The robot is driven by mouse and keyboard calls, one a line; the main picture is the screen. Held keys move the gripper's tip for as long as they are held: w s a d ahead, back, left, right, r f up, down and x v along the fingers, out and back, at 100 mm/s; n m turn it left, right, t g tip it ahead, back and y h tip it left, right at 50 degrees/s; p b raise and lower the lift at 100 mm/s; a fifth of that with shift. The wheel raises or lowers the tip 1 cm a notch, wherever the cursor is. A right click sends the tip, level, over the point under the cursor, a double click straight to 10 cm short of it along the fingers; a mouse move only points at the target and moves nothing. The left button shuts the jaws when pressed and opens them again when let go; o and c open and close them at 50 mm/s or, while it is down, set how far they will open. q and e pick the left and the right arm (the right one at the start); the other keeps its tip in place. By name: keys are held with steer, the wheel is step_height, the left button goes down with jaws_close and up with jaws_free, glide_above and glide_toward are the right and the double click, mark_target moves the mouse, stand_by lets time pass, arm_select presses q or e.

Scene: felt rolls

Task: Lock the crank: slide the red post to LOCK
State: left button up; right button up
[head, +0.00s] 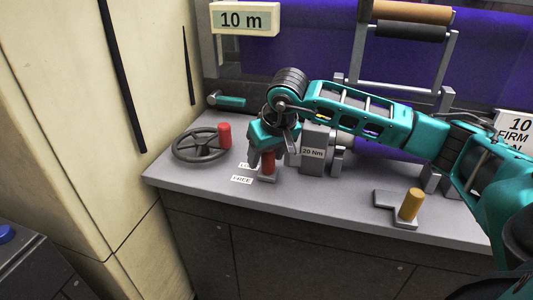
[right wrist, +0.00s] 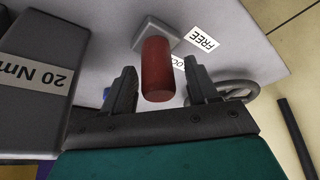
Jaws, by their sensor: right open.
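The red post (head: 268,164) stands upright on the grey bench. In the right wrist view the red post (right wrist: 157,72) rises from a small grey plate (right wrist: 150,32), its base beside the FREE label (right wrist: 203,39). The other label (right wrist: 178,62), partly hidden by the post, shows letters like LOCK. In the head view the FREE label (head: 241,180) is nearer the bench front than the partly covered label (head: 246,166). My right gripper (head: 271,160) is open, its fingers on either side of the post with gaps showing. My left gripper is not in view.
A grey handwheel (head: 199,146) with a red knob (head: 224,135) is to the left. A grey block marked 20 Nm (head: 313,153) stands close right of the gripper. A yellow post (head: 411,204) on a grey slotted plate is farther right. The bench front is clear.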

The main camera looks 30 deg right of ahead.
steer(key=p+v, duration=0.1)
steer(key=v, duration=1.2)
steer(key=shift+w, duration=0.1)
